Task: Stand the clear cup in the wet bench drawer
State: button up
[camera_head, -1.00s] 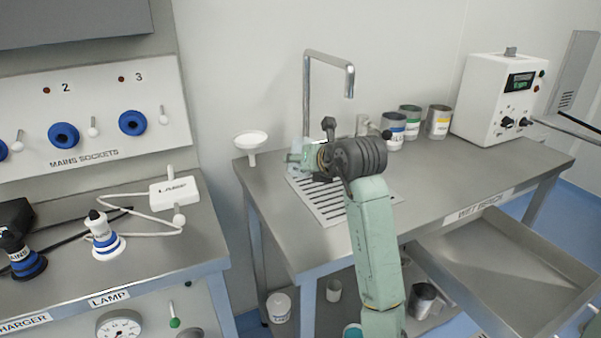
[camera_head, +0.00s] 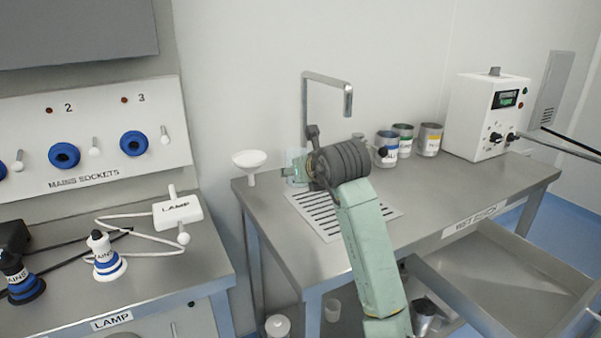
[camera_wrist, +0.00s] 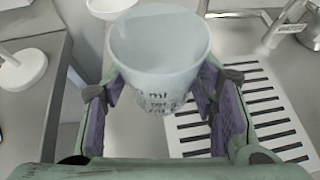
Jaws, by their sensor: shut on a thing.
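The clear cup (camera_wrist: 158,65) is upright between the purple pads of my gripper (camera_wrist: 165,105) in the wrist view, with dark print on its side. My gripper is shut on it. In the head view my gripper (camera_head: 304,170) is partly hidden by my own wrist, and the cup (camera_head: 294,163) shows as a pale patch just left of it, over the back left of the wet bench. The wet bench drawer (camera_head: 515,272) is pulled open at the lower right, and its visible floor is bare. My gripper is well left of it and higher.
A slotted drain plate (camera_head: 325,222) and a bent tap (camera_head: 307,110) are beside my gripper. A white funnel (camera_head: 250,160) stands at the left. Several labelled tins (camera_head: 429,140) and a white instrument (camera_head: 487,118) line the back. The bench's front right top (camera_head: 450,195) is clear.

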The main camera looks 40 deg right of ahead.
aim_at(506, 291)
jog(key=k+l, duration=0.2)
jog(key=k, duration=0.3)
jog(key=k+l, duration=0.2)
jog(key=k, duration=0.25)
jog(key=k+l, duration=0.2)
jog(key=k, duration=0.3)
